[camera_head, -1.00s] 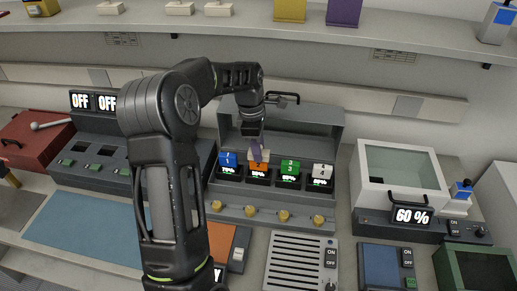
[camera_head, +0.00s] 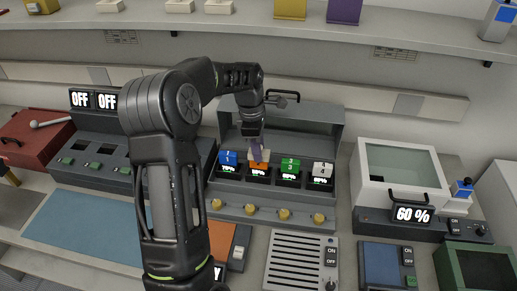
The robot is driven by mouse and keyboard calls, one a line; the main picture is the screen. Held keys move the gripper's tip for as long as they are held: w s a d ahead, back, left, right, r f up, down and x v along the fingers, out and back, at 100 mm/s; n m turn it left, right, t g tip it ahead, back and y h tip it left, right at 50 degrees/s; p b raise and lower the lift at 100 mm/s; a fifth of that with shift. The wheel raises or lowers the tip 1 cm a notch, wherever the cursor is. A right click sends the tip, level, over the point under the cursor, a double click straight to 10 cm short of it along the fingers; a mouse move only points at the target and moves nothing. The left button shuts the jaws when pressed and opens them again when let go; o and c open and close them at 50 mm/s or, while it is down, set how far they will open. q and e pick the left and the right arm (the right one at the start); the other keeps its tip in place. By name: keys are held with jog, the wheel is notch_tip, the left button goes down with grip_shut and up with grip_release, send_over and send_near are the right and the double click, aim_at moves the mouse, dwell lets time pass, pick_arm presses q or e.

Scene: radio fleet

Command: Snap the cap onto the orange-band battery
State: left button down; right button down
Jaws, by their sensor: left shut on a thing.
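My left gripper (camera_head: 255,138) reaches over the grey four-slot charger (camera_head: 238,196) and points down at its second slot. It is shut on a small greyish-purple piece (camera_head: 256,148), mostly hidden by the fingers; I cannot tell whether this is the cap. Just below it an orange block (camera_head: 260,161) sits between the blue block marked 1 (camera_head: 228,157) and the green block marked 3 (camera_head: 290,165). The number on the orange block is covered, and I cannot tell whether the held piece touches it. No separate cap is clearly identifiable. My right gripper is not in view.
The charger's grey cover (camera_head: 318,118) stands raised behind the slots. Several yellow knobs (camera_head: 284,214) line its front. A white box (camera_head: 370,190) with a 60 % display stands at right. A blue mat (camera_head: 85,230) lies clear at left.

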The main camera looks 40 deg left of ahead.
pick_arm(q)
jog(key=shift+f, duration=0.65)
dwell(0.8)
dwell(0.4)
jog(key=c, duration=1)
grip_release()
jog(key=shift+o, duration=0.5)
jog(key=o, duration=0.4)
jog(key=shift+r+p, duration=2.45)
jog(key=shift+r, duration=1.1)
jog(key=shift+c, duration=0.6)
